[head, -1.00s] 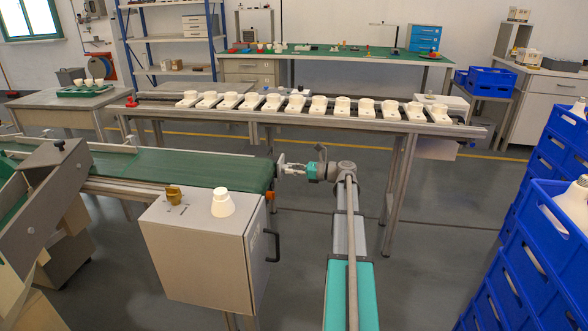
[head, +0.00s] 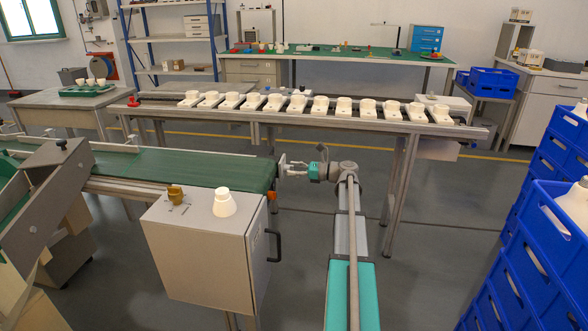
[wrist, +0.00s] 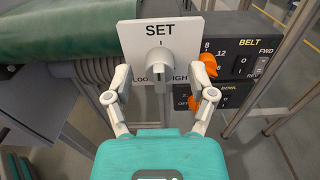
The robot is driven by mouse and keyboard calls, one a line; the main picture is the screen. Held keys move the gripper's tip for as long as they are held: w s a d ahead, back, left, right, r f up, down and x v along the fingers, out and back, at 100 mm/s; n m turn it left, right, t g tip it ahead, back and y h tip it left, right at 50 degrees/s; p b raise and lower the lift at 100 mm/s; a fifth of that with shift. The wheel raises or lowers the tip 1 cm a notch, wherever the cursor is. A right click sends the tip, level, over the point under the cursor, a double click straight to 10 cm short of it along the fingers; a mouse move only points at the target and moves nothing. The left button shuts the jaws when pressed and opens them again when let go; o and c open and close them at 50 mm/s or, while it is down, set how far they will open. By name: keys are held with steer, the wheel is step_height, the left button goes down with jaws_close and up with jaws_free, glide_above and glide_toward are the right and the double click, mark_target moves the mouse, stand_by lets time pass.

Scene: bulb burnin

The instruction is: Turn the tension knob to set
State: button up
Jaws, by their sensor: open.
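In the wrist view, the tension knob (wrist: 158,60) is a grey knob on a white plate (wrist: 131,42) marked SET at the top. A short line stands under the word SET. Labels at the lower left and lower right of the plate are partly hidden by the knob and fingers. My gripper (wrist: 160,82) is open, with one finger on each side of the knob and apart from it. I cannot tell exactly which way the knob points. In the head view, my gripper (head: 291,168) is at the right end of the green conveyor; the knob is not clear there.
A black panel marked BELT (wrist: 243,57) with orange knobs (wrist: 207,66) is close right of the plate. The green conveyor belt (head: 185,170) lies left, a grey cabinet (head: 205,250) in front. A long bench (head: 300,116) with several white bases stands behind.

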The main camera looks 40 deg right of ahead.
steer(key=v, duration=1.1)
steer(key=shift+s+d, duration=0.3)
stand_by(0.3)
